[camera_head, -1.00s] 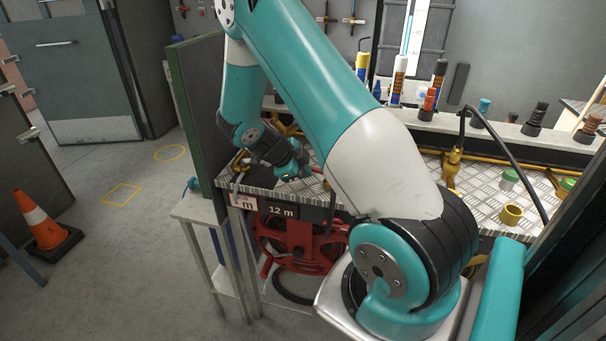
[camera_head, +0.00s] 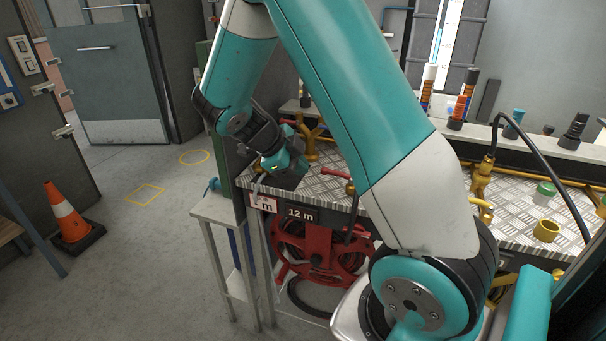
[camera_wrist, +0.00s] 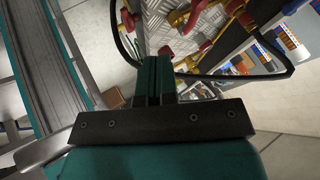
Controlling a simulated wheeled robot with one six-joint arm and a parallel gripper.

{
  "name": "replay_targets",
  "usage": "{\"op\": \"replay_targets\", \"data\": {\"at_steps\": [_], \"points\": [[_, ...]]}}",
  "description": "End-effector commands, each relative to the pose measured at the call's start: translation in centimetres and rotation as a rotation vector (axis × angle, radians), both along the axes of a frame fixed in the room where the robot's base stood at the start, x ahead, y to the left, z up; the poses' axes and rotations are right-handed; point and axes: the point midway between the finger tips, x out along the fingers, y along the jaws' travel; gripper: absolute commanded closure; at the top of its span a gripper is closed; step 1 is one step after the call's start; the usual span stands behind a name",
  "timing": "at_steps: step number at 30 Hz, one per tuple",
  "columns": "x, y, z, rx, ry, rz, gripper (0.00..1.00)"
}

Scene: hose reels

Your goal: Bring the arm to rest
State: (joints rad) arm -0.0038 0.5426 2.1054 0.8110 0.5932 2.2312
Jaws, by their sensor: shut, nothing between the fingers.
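My teal and white arm stretches across the head view from the base at the lower right, up past the top edge and back down to the wrist. My gripper (camera_wrist: 153,75) is shut and empty in the wrist view, its two narrow fingers together. In the head view the wrist end hangs by the left front corner of the metal-topped bench (camera_head: 325,186). There the fingertips are too small to make out clearly. In the wrist view the bench's tread-plate top (camera_wrist: 205,38) and a black hose (camera_wrist: 250,76) lie beyond the fingers.
A red hose reel (camera_head: 318,250) sits under the bench, below a "12 m" label (camera_head: 300,213). Brass fittings (camera_head: 482,178) and a yellow ring (camera_head: 546,231) stand on the bench. A traffic cone (camera_head: 66,213) stands at the left; the floor (camera_head: 150,255) between is clear.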

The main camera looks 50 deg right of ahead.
Motion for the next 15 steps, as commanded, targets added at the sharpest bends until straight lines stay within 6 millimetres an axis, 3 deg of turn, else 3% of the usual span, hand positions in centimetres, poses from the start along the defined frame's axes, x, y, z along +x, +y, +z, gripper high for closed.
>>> {"op": "replay_targets", "data": {"at_steps": [11, 15], "points": [[0.1, 0.7, 0.5, 0.023, 0.014, 0.034, 1.00], [0.1, 3.7, 1.2, 0.169, 0.100, 0.285, 1.00]]}}
